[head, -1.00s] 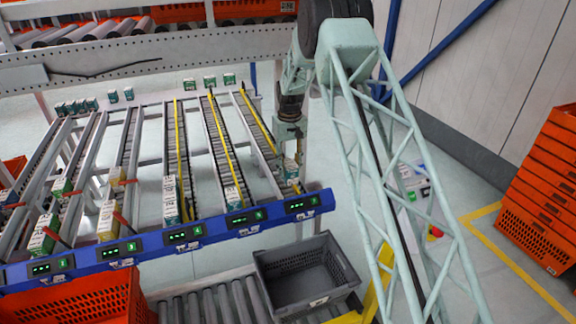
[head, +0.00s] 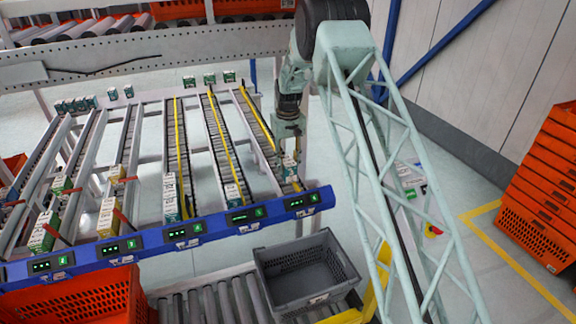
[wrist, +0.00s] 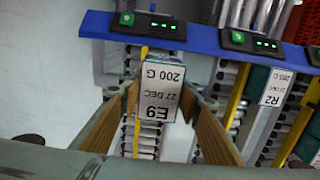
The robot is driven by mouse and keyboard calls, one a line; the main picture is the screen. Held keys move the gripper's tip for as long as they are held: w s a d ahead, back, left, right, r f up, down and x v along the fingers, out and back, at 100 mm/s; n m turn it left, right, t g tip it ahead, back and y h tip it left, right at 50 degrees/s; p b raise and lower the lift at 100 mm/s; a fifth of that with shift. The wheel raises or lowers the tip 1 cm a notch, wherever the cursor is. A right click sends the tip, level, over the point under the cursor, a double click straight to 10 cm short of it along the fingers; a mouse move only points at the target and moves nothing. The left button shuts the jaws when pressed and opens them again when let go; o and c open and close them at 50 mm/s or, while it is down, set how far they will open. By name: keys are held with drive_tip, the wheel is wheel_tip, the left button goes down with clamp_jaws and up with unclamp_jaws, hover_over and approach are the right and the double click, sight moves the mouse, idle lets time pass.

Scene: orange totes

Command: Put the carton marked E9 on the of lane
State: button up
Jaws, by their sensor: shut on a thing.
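The carton marked E9 (wrist: 162,90) is a small box with a white label reading E9, 27 DEC and 200 G, upside down in the wrist view. My gripper (wrist: 165,105) is shut on it, with one tan finger on each side. In the head view my gripper (head: 290,150) holds the carton (head: 289,170) over the front end of the rightmost roller lane (head: 262,130), near the blue rail. I cannot tell whether the carton touches the lane.
A blue rail (head: 150,243) with green-lit displays crosses the lane fronts. A carton marked R2 (wrist: 272,88) stands on the neighbouring lane. A grey tote (head: 305,295) sits below the rail, beside an orange tote (head: 75,300). Orange crates (head: 540,190) are stacked at right.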

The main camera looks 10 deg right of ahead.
drive_tip(key=shift+f+b, duration=1.15)
drive_tip(key=shift+f, duration=2.1)
drive_tip(key=o, duration=1)
drive_tip(key=shift+r, duration=0.15)
drive_tip(key=shift+r, duration=5.85)
